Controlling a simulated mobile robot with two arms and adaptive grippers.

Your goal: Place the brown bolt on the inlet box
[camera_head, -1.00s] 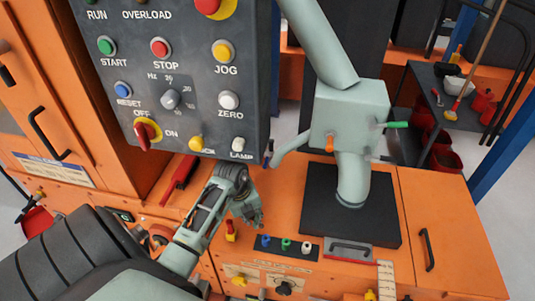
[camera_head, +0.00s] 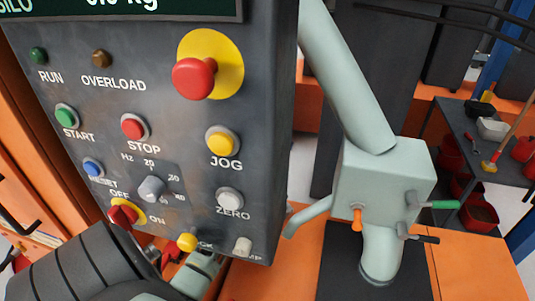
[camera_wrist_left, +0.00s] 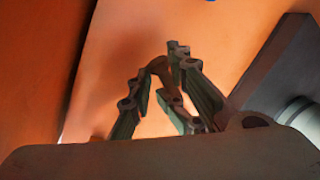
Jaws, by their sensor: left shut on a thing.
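The inlet box appears to be the pale green box (camera_head: 380,180) under the sloping pipe in the head view. An orange peg (camera_head: 356,217) is on its front, with a green peg (camera_head: 438,204) and a black peg (camera_head: 420,239) at its right side. My left gripper (camera_wrist_left: 163,72) shows in the wrist view, its fingers closed around a dark brown piece, which looks like the brown bolt (camera_wrist_left: 157,66). The bolt is shadowed and partly covered by the fingers. In the head view the control panel hides this gripper. My right gripper is in neither view.
The grey control panel (camera_head: 165,120) with knobs and buttons fills the left of the head view, close to my left arm. A dark plate (camera_head: 335,262) lies under the box. A shelf with red buckets (camera_head: 481,217) stands at the right.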

